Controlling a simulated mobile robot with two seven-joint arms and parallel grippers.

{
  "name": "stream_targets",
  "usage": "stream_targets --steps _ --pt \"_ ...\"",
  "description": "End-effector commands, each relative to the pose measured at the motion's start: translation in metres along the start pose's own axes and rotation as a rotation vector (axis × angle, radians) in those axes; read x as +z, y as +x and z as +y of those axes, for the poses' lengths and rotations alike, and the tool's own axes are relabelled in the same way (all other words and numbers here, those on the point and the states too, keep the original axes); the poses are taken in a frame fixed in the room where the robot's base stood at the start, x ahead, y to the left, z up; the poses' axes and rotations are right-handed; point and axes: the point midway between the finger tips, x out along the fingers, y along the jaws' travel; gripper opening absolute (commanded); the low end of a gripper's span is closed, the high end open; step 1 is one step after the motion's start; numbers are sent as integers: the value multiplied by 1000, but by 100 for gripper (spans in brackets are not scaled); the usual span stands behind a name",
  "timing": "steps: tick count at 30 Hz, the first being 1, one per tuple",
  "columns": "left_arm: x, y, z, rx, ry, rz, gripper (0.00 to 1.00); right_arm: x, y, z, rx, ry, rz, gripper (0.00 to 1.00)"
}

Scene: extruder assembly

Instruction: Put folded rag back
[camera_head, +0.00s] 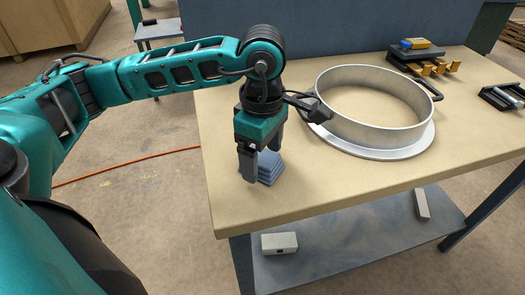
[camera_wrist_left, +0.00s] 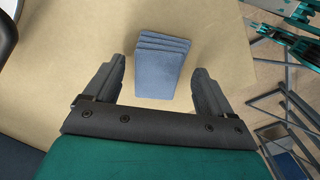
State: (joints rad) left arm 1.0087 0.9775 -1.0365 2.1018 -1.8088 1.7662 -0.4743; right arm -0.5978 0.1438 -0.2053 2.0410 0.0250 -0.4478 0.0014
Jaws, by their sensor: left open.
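The folded rag (camera_head: 268,166) is a blue-grey stack of layers lying on the tabletop near the left front of the workbench. My left gripper (camera_head: 262,162) points down at the rag and partly covers it in the head view. In the left wrist view the rag (camera_wrist_left: 160,62) lies ahead of and between the two spread fingers of the open gripper (camera_wrist_left: 160,88), with a gap to each finger. I cannot tell whether the fingertips touch the table. My right gripper is not in view.
A large metal flanged ring (camera_head: 375,110) stands on the workbench (camera_head: 310,195), right of the gripper. A dark tray (camera_head: 415,55) with yellow and brass parts and a black fixture (camera_head: 503,98) are farther right. A lower shelf (camera_head: 345,245) holds a pale box (camera_head: 279,243).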

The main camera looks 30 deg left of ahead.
Motion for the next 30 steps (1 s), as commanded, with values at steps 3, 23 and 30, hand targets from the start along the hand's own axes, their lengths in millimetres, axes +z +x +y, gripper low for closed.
stream_targets --steps 3,23,30 --pt "0 -2 0 0 0 0 84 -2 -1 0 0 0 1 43" --pt "1 -114 1 3 0 -2 84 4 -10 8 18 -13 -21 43" --pt "0 -124 0 0 -1 0 84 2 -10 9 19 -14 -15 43"
